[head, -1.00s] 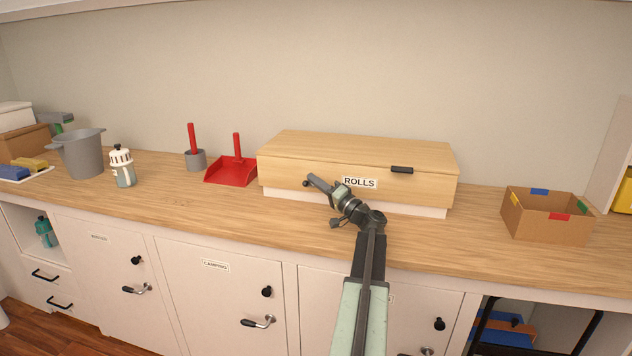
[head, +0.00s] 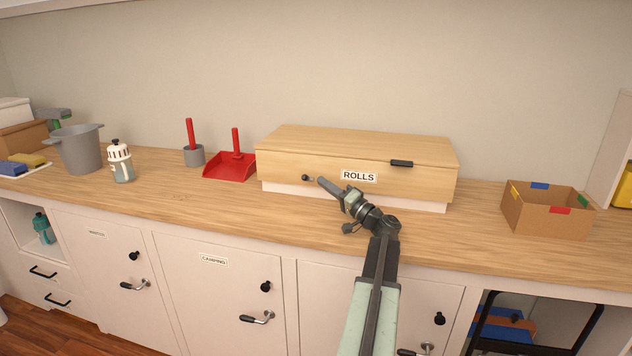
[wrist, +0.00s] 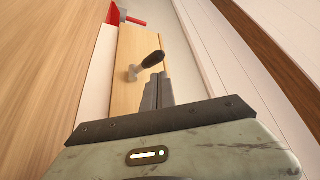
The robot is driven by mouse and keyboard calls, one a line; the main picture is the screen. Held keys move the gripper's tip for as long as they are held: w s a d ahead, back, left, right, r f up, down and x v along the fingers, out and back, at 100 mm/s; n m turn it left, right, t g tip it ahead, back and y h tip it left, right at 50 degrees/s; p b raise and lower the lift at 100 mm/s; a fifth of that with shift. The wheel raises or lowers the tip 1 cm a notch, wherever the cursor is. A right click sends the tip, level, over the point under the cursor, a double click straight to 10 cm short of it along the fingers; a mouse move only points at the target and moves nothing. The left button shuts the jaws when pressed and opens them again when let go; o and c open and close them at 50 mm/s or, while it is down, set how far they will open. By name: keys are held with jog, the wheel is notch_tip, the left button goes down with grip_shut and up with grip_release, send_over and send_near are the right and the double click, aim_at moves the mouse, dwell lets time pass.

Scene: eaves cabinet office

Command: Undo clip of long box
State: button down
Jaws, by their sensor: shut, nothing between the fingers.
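The long box (head: 285,170), pale wood with a ROLLS label, stands on the counter against the wall, its lid down. Its clip (head: 305,178) shows as a small dark knob on the left of the front face. In the wrist view the clip (wrist: 153,59) has a black grip, slanting across the picture, and a metal mount on the wood. My gripper (head: 321,181) is shut and empty, just right of the clip in the head view. In the wrist view the fingertips (wrist: 157,80) look close to the clip with a small gap. I cannot tell whether the clip is fastened.
A black handle (head: 402,163) sits at the box's upper right. The red dustpan (head: 230,168), a bottle (head: 121,163) and a grey bucket (head: 78,150) stand to the left. An open cardboard box (head: 545,212) stands to the right. The counter before the long box is bare.

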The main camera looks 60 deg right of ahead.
jog(key=s, duration=1.2)
jog(key=shift+a, duration=0.45)
